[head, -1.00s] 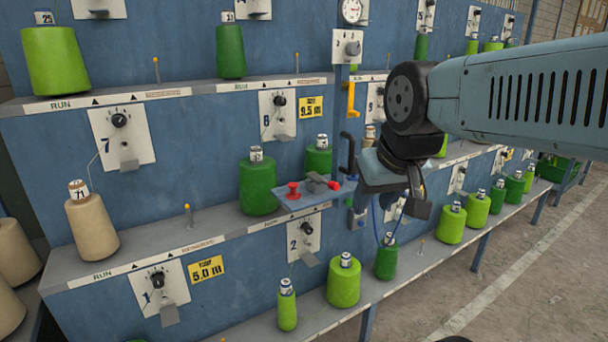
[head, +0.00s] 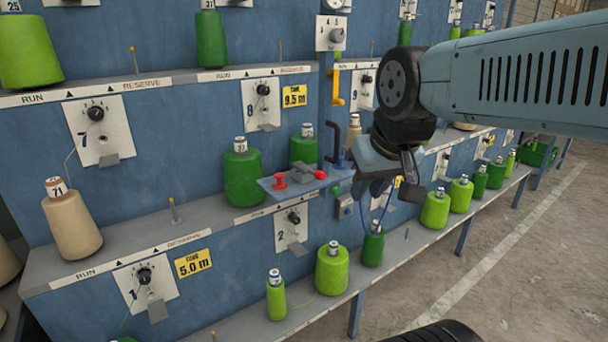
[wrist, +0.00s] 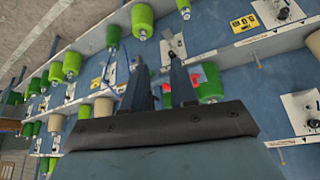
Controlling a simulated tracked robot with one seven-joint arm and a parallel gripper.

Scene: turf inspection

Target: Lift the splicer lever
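The splicer is a small blue-grey shelf (head: 294,187) on the blue rack's front in the head view. It carries a red knob (head: 279,180) and a grey lever (head: 303,173) with a red end. My gripper is just right of the splicer in the head view, its fingertips hard to make out there. In the wrist view my gripper (wrist: 158,58) shows two dark fingers spread apart with nothing between them. Red splicer parts (wrist: 199,80) show beside and behind the right finger; the rest of the splicer is largely hidden by the gripper.
Green yarn cones (head: 242,178) stand left of and behind the splicer, with more on the lower shelf (head: 332,270). A black handle (head: 354,132) and yellow handle (head: 335,86) stick out above it. Open floor (head: 500,260) lies at right.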

